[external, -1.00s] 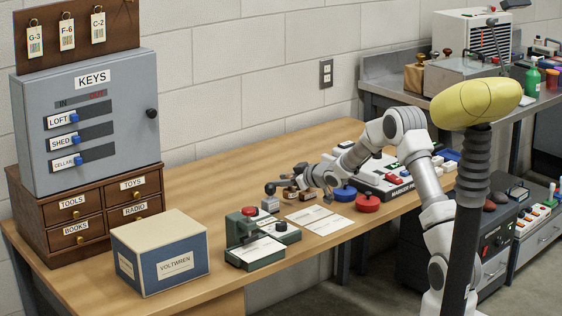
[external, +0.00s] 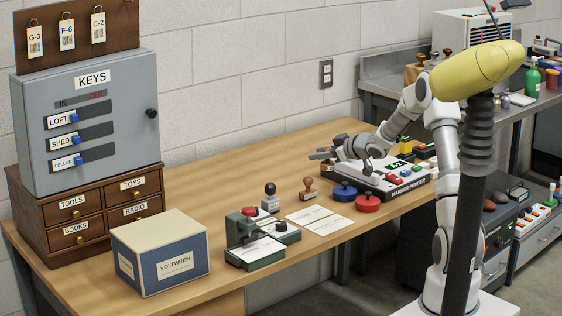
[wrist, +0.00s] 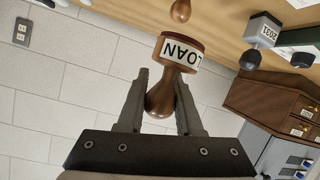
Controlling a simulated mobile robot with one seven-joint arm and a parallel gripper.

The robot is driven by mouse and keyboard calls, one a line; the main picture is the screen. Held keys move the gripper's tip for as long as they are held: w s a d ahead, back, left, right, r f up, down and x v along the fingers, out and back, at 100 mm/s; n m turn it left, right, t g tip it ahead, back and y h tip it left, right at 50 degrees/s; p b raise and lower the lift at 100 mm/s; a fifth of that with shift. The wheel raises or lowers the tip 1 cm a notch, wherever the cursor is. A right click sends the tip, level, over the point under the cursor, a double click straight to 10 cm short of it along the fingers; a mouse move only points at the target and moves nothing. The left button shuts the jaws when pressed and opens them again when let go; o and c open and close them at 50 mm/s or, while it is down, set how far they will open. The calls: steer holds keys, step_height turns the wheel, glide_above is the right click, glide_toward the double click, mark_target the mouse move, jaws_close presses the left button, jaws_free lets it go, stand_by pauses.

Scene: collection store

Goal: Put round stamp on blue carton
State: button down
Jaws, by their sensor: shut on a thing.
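The round wooden stamp (wrist: 178,50), with a "LOAN" label on its rounded base, is between the two fingers of my gripper (wrist: 161,82) in the wrist view. The gripper is shut on its bulbous handle. In the external view my gripper (external: 322,154) is raised above the back of the table; the held stamp is hard to make out there. The blue carton (external: 177,266), with a cream top and a "VOLTWREN" label, stands at the table's front left, far from my gripper. Its top is clear.
A second wooden stamp (external: 309,190) and a dark-handled stamp (external: 270,197) stand on the table. A green device (external: 262,248) with a red knob, papers (external: 320,219), red and blue round pads (external: 367,203) and a marker printer (external: 400,182) are nearby. The key cabinet (external: 90,125) rises behind the carton.

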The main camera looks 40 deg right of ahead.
steer(key=w+a+r+n+y+p, duration=0.1)
steer(key=a+r+y+p, duration=0.1)
steer(key=a, duration=0.6)
steer(key=w+a+r+n+g+y+p, duration=0.1)
steer(key=a+r+n, duration=0.15)
steer(key=a, duration=0.55)
steer(key=w+a+r+n+y+p, duration=0.1)
steer(key=a+r+y+p, duration=0.1)
steer(key=a, duration=0.7)
steer(key=s+a+r+n+g+y+p, duration=0.2)
steer(key=s+a+r, duration=0.1)
steer(key=a, duration=0.8)
steer(key=s+a+r+n+g+y+p, duration=0.1)
steer(key=s+a+r+n+y, duration=0.15)
steer(key=a, duration=0.95)
steer(key=b, duration=0.5)
glide_above(146, 228)
steer(key=f, duration=0.5)
steer(key=shift+s+d+f, duration=0.2)
steer(key=shift+d+f, duration=0.2)
steer(key=shift+a+f+b, duration=0.15)
steer(key=shift+a+b, duration=0.2)
steer(key=shift+a, duration=0.05)
step_height(146, 228, down, 4)
steer(key=shift+f+b, duration=0.1)
steer(key=shift+b, duration=0.85)
steer(key=shift+r, duration=0.2)
